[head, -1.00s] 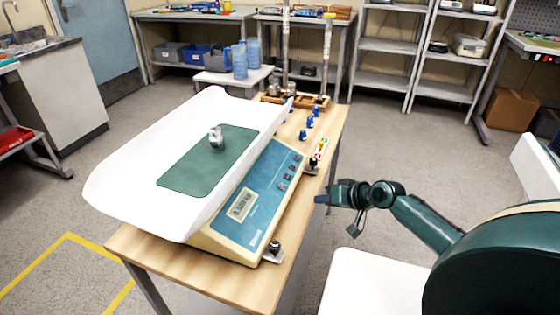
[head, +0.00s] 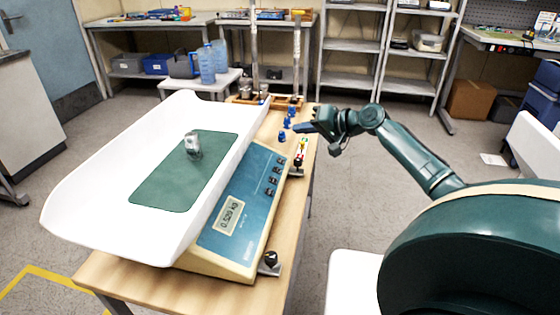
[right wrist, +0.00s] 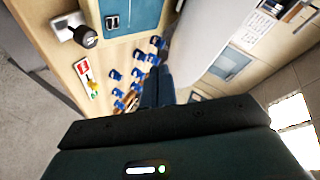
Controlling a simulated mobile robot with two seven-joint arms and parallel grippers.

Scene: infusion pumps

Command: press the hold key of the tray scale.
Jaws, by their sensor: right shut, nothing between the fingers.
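The tray scale (head: 215,245) stands on a wooden table, with a white tray (head: 90,205) and a green mat (head: 160,185) on top. A small metal weight (head: 192,146) sits on the mat. The blue panel has a display (head: 230,216) that seems to read 0.520 kg, and several dark keys (head: 272,180) at its far right; their labels are too small to read. My right gripper (head: 297,128) is shut and empty, above the table's right edge, beyond the keys. In the right wrist view its fingers (right wrist: 157,88) are together, and part of the panel (right wrist: 130,14) shows. My left gripper is not in view.
Several small blue items (head: 284,130) stand on the table behind the scale, near my right gripper. A coloured card (head: 301,150) lies at the right edge. A wooden rack with tall posts (head: 297,60) stands at the far end.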

